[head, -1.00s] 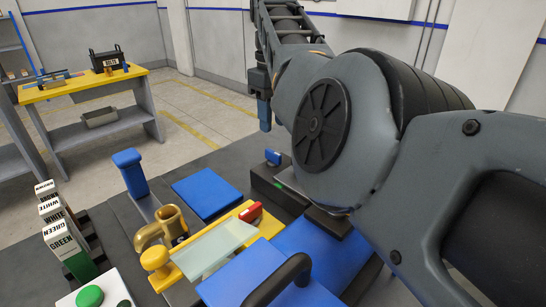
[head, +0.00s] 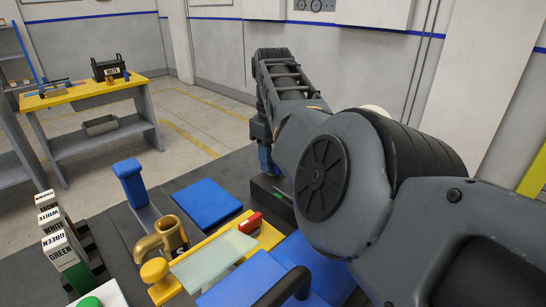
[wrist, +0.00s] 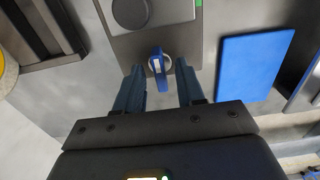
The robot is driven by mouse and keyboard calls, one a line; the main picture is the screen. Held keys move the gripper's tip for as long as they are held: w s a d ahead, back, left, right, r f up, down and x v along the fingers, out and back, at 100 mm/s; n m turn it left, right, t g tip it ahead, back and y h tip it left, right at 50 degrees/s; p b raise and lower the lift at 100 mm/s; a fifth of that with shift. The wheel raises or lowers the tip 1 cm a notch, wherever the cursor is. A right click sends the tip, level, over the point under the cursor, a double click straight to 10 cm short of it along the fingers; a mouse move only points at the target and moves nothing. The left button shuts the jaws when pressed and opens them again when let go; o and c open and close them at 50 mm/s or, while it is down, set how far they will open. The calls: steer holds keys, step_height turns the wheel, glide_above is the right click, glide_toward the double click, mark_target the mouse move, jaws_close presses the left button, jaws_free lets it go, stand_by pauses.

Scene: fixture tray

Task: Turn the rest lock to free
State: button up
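A small blue turn knob (wrist: 158,66) with a pale face sits on a grey plate (wrist: 125,48) in the wrist view; I take it to be the rest lock, though no label is readable. My gripper (wrist: 160,84) is open. Its two blue fingers stand apart, one to each side of the knob's near end, with gaps showing and no clear contact. In the head view, my gripper (head: 267,157) is low over the dark block (head: 268,193) and hides the knob. A green mark (wrist: 198,3) shows at the plate's edge.
Labelled boxes (head: 60,250) are at far left. A dark round disc (wrist: 130,12) lies beyond the knob.

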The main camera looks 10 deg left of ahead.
jaws_close()
steer(key=shift+m, duration=0.3)
steer(key=m, duration=0.3)
steer(key=shift+m+p, duration=0.3)
steer(key=shift+p, duration=0.1)
steer(key=m, duration=0.4)
steer(key=shift+m, duration=0.3)
steer(key=m, duration=0.9)
stand_by(0.4)
jaws_free()
